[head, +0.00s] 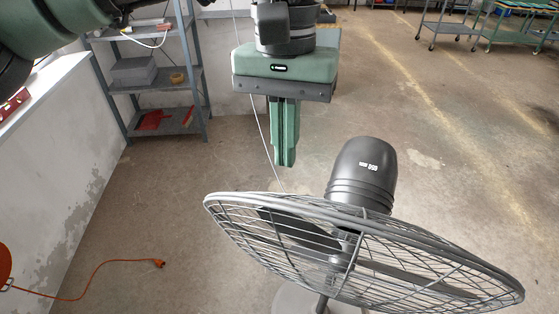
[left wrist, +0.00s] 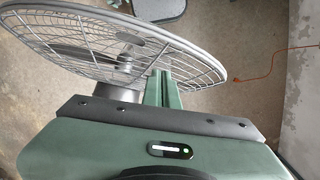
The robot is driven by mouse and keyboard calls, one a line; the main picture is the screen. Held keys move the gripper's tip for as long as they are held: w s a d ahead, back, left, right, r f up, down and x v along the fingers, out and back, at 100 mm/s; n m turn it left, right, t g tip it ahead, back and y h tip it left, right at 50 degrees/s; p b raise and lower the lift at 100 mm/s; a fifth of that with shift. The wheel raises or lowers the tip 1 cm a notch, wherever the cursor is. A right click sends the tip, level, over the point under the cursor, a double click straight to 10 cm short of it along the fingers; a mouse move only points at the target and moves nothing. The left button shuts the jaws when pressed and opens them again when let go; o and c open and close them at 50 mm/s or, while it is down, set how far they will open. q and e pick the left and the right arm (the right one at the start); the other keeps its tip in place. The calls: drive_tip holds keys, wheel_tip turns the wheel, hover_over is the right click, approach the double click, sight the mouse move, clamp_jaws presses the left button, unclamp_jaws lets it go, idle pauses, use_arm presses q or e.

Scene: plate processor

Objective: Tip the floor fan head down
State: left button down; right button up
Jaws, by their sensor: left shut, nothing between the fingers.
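The floor fan's head is a wide round wire cage (head: 400,262) with a dark motor housing (head: 362,172) behind it. Part of the grey base (head: 293,300) shows below the cage. My left gripper (head: 285,160) points down, shut and empty, above and behind the cage's left rim, left of the motor housing. I cannot tell from the head view if it touches the fan. In the left wrist view the shut fingers (left wrist: 162,82) overlap the cage (left wrist: 100,42) near its rim. My right gripper is not in view.
A metal shelf (head: 160,80) with a grey box (head: 134,71) stands back left. An orange cable (head: 110,264) lies on the floor at left, also visible in the left wrist view (left wrist: 265,68). Wheeled carts (head: 450,22) stand far right. The floor right of the fan is clear.

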use_arm(q)
drive_tip(key=shift+s+a+f+p, duration=0.15)
drive_tip(key=shift+s+f, duration=0.15)
drive_tip(key=shift+s, duration=0.25)
drive_tip(key=shift+s+a+f+p, duration=0.1)
drive_tip(key=shift+s+f+p, duration=0.15)
drive_tip(key=shift+s, duration=0.25)
drive_tip(key=shift+s+a+f+p, duration=0.15)
drive_tip(key=shift+s+f, duration=0.15)
drive_tip(key=shift+s, duration=0.25)
drive_tip(key=shift+w, duration=0.1)
drive_tip(key=shift+f, duration=0.1)
